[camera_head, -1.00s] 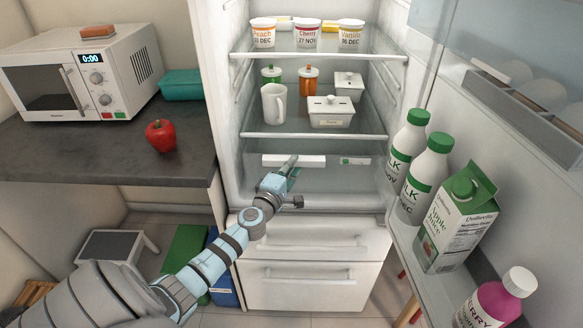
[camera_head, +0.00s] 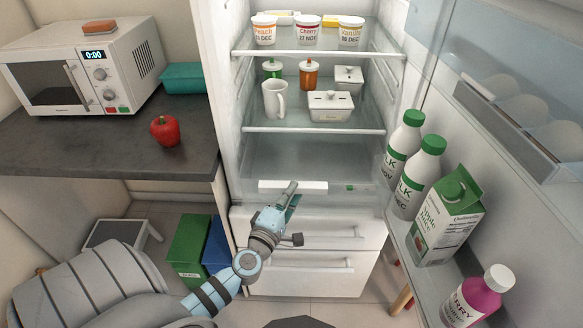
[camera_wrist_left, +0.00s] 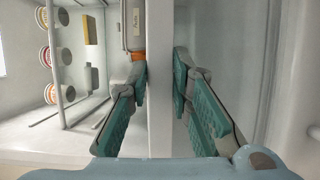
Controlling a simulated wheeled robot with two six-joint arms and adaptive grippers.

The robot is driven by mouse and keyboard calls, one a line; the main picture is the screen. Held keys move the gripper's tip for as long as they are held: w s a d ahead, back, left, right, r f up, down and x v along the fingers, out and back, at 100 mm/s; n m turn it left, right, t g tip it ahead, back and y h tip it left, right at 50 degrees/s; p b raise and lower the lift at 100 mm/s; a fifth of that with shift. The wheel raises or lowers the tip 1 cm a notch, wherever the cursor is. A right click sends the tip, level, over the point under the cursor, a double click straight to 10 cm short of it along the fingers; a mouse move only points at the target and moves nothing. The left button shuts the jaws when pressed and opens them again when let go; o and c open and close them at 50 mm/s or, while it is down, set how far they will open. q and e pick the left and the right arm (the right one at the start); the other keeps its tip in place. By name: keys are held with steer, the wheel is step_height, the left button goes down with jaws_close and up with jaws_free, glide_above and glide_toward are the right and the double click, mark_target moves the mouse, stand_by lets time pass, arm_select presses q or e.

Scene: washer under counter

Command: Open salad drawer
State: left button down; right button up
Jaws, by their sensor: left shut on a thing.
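The salad drawer (camera_head: 345,200) is the clear drawer at the bottom of the fridge compartment. It stands pulled partly out. Its long white handle bar (camera_head: 268,186) runs along its front, with a small green label (camera_head: 350,188) to the right. In the left wrist view the bar (camera_wrist_left: 159,120) runs upright between the teal finger pads of the left gripper (camera_wrist_left: 160,75). My right gripper is not in view.
The open fridge door at the right holds milk bottles (camera_head: 404,140), a juice carton (camera_head: 445,220) and a berry bottle (camera_head: 475,300). Two lower white drawers (camera_head: 325,275) are below. A counter (camera_head: 90,155) with an apple (camera_head: 165,131) and a microwave (camera_head: 85,70) is at the left.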

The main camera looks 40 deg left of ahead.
arm_select(q)
steer(key=s+d, duration=0.4)
steer(key=s, duration=0.2)
steer(key=shift+s+d+f, duration=0.2)
steer(key=shift+s+d, duration=0.05)
steer(key=shift+d, duration=0.15)
steer(key=c, duration=1.5)
jaws_free()
steer(key=shift+w, duration=0.1)
steer(key=shift+a, duration=0.1)
steer(key=v, duration=1.2)
steer(key=shift+w, duration=0.1)
